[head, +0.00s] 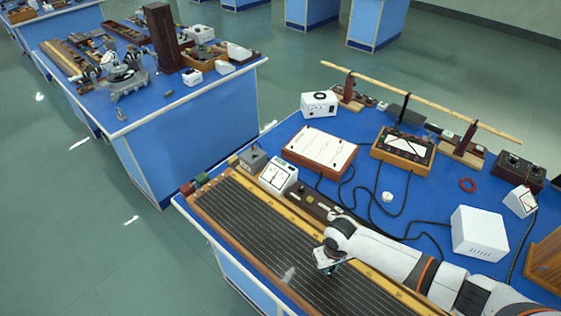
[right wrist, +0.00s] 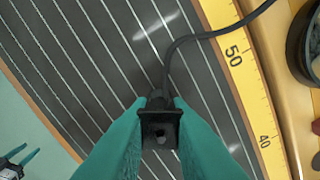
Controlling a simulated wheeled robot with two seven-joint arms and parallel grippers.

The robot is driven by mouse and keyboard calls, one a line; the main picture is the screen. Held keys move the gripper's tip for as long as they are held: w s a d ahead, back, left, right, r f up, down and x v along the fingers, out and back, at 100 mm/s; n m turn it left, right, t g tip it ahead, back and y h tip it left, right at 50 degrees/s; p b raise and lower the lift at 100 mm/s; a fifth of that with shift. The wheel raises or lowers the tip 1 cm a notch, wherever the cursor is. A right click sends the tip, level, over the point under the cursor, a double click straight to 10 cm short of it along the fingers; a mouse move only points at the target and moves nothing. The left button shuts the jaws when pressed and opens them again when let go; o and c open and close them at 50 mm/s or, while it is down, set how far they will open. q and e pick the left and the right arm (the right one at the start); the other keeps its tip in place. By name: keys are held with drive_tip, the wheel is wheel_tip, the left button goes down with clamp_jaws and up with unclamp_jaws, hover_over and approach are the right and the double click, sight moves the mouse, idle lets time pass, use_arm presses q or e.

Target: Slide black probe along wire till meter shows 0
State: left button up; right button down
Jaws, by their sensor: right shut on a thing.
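The long dark wire board (head: 265,235) with parallel pale wires lies along the front of the near bench. My right gripper (head: 327,262) is low over it. In the right wrist view its teal fingers (right wrist: 160,128) are shut on the black probe (right wrist: 160,122), whose cable (right wrist: 195,38) curves up and right. The probe is over the wires; whether its tip touches one is hidden. The yellow scale (right wrist: 240,75) beside it shows 50 and 40. A white dial meter (head: 278,176) stands at the board's far end; its reading is too small to tell. My left gripper (right wrist: 20,157) shows small, fingers apart.
Behind the board are a white-topped box (head: 320,150), a wooden-framed meter (head: 404,150), a white box (head: 479,233) and a red ring (head: 467,185). Black cables (head: 375,210) lie on the blue bench top. A second bench (head: 190,110) stands at left across an aisle.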

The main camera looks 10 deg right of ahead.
drive_tip(key=shift+s+d+f, duration=0.1)
drive_tip(key=shift+s+f, duration=0.2)
drive_tip(key=shift+s, duration=0.15)
idle(0.5)
drive_tip(key=shift+s+d+r, duration=0.1)
drive_tip(key=shift+s+d, duration=0.1)
drive_tip(key=shift+d, duration=0.05)
idle(0.5)
drive_tip(key=shift+s, duration=0.1)
idle(3.9)
drive_tip(key=c, duration=1.3)
unclamp_jaws()
drive_tip(key=shift+d, duration=0.1)
